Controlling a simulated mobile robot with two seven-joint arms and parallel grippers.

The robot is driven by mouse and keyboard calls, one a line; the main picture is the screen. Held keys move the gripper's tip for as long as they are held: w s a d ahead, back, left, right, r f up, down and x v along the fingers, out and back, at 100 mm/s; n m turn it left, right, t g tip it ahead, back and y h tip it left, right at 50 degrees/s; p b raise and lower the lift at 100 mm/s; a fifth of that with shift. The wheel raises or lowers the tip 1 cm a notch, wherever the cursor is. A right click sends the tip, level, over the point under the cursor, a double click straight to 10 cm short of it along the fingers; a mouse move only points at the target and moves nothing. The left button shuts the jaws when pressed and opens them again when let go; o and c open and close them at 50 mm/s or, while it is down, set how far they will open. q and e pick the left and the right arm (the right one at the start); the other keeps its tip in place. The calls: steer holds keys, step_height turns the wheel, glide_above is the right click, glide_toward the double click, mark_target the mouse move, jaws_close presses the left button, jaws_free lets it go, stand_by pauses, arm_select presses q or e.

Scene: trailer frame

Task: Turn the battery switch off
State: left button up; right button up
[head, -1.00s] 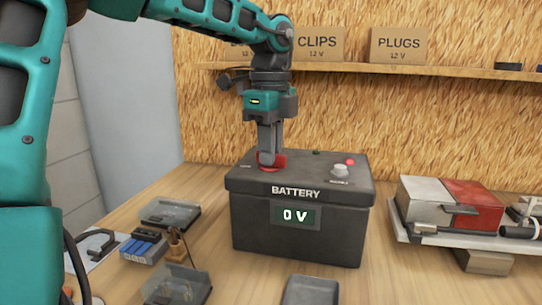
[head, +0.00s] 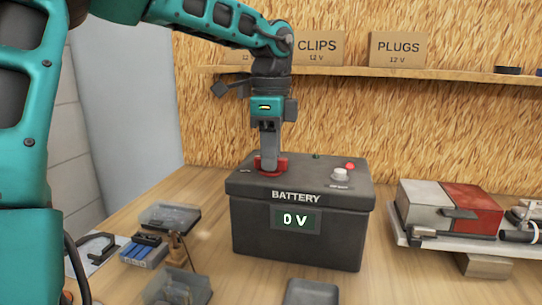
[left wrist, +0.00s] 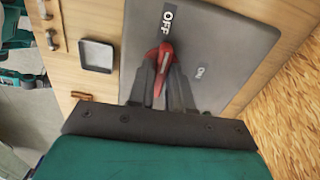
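The battery (head: 300,240) is a dark box on the bench, and its front display (head: 295,219) reads 0 V. The red battery switch (head: 259,164) sits on the left of its lid. My left gripper (head: 269,170) points straight down onto it. In the left wrist view, the switch's red handle (left wrist: 166,52) lies between the two fingers (left wrist: 162,85), which are close on both sides of it. The handle points roughly towards the OFF label (left wrist: 167,17); the ON label (left wrist: 200,72) is to the right. The fingers partly hide the switch. My right gripper is not in view.
A grey knob (head: 340,174) and a red cap (head: 350,166) stand on the lid's right. Small trays (head: 180,288) and a blue battery pack (head: 144,250) lie left of the battery. A white and red unit (head: 450,208) is at right. A shelf (head: 400,73) runs behind.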

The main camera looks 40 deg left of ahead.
arm_select(q)
steer(key=o, duration=0.4)
step_height(320, 180, up, 6)
steer(key=p, duration=0.5)
stand_by(0.3)
stand_by(0.5)
